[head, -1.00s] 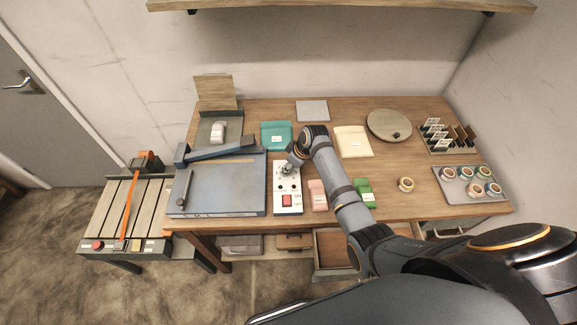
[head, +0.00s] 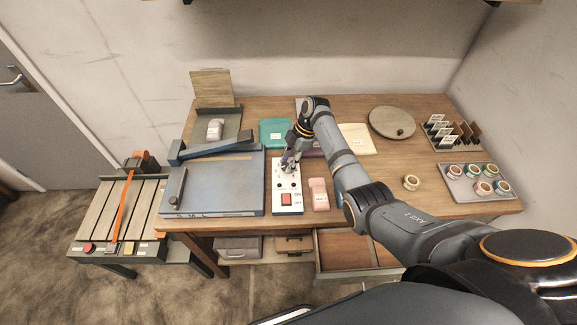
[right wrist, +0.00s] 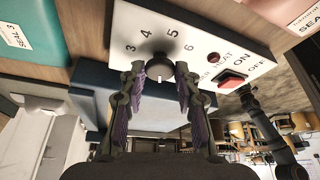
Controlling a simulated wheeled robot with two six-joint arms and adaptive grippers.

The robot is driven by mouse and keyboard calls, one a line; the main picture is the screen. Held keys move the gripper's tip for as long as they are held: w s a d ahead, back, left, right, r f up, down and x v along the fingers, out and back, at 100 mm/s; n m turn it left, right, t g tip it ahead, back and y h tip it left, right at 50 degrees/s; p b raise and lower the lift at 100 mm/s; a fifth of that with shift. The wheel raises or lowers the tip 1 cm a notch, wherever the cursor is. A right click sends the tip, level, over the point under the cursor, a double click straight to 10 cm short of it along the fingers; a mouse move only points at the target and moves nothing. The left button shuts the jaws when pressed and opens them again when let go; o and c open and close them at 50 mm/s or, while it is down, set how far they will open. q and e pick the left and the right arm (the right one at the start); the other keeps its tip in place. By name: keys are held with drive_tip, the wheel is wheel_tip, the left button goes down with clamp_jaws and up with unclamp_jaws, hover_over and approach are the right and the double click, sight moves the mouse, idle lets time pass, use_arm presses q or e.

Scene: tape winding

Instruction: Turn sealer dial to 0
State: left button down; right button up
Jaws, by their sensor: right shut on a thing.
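The sealer's white control box (head: 275,203) stands on the table beside the blue-grey sealer plate (head: 225,185). It carries a red ON/OFF switch (head: 286,198), also seen in the right wrist view (right wrist: 231,79). In the right wrist view the black dial (right wrist: 159,63) sits on the white panel (right wrist: 190,45), with the numbers 3, 4, 5 and 6 around it and a small white mark on its near side. The 0 is not visible. My right gripper (right wrist: 160,74) is shut on the dial, one finger on each side. In the head view my right gripper (head: 289,163) covers the dial.
Tape rolls on a tray (head: 452,184) are at the right. A drawer (head: 335,252) is open below.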

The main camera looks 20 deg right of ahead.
drive_tip(key=n+b, duration=0.1)
drive_tip(key=n+g+b, duration=0.1)
drive_tip(key=n, duration=0.1)
drive_tip(key=shift+w+f, duration=0.15)
drive_tip(key=shift+f, duration=0.05)
drive_tip(key=shift+r+n+g+h+b, duration=0.15)
drive_tip(key=shift+n+g+h+b, duration=0.25)
drive_tip(key=shift+n+b, duration=0.6)
drive_tip(key=o, duration=1.1)
drive_tip(key=shift+o, duration=0.2)
drive_tip(key=shift+r, duration=0.15)
drive_tip(key=v, duration=0.7)
drive_tip(key=shift+w, duration=0.1)
